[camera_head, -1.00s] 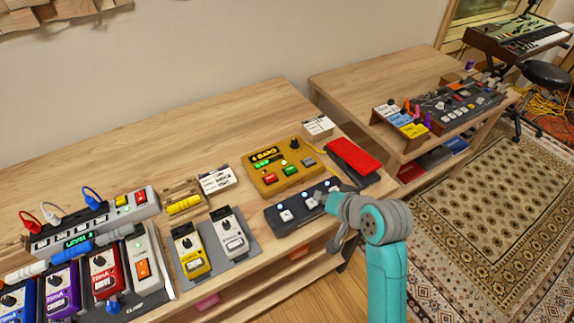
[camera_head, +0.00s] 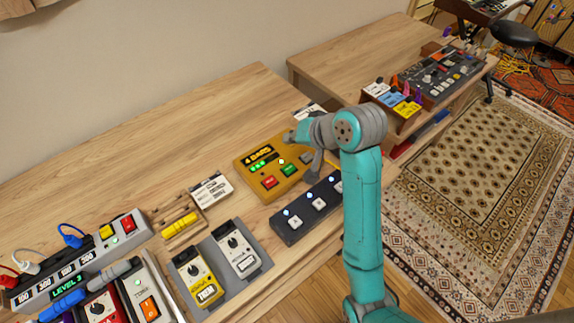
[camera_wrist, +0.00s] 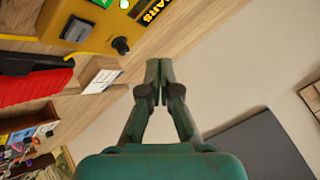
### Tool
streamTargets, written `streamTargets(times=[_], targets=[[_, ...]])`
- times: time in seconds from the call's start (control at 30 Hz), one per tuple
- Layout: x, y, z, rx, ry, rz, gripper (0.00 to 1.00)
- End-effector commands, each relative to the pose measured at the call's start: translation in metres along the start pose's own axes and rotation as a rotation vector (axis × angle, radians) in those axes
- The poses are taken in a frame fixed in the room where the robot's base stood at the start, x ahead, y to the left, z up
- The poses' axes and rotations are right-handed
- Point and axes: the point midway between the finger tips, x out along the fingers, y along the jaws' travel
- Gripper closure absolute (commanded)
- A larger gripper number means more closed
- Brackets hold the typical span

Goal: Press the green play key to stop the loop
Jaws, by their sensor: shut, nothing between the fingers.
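The looper is a yellow box (camera_head: 244,170) on the near bench, with a display reading "4 BARS" and green-lit marks below it. Its green key (camera_head: 289,170) sits between the red key (camera_head: 269,182) and a grey key (camera_head: 307,158). A small lamp (camera_head: 281,161) glows above the green key. In the wrist view, part of the looper (camera_wrist: 85,22) shows at the top left, and the green key (camera_wrist: 103,2) is cut by the top edge. My gripper (camera_wrist: 159,68) is shut and empty, beside the looper in that picture. My arm hides the looper's far right corner in the head view.
A dark footswitch strip (camera_head: 304,212) lies in front of the looper. Grey-mounted pedals (camera_head: 219,262) stand to the left. Bare bench lies behind the looper.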

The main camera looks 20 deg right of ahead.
Motion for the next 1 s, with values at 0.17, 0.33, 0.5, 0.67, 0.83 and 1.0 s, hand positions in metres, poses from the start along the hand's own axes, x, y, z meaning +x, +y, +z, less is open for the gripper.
streamTargets(times=[0.17,0.33,0.5,0.67,0.83,1.0], targets=[[0.003,0.002,0.003,0.001,-0.001,0.0,1.0],[0.014,0.01,0.011,0.001,-0.002,0.001,1.0],[0.029,0.022,0.022,0.002,-0.003,0.001,1.0],[0.043,0.032,0.033,0.002,-0.003,0.001,1.0],[0.054,0.039,0.04,0.0,-0.001,0.0,1.0],[0.06,0.044,0.044,0.0,-0.001,0.0,1.0]])
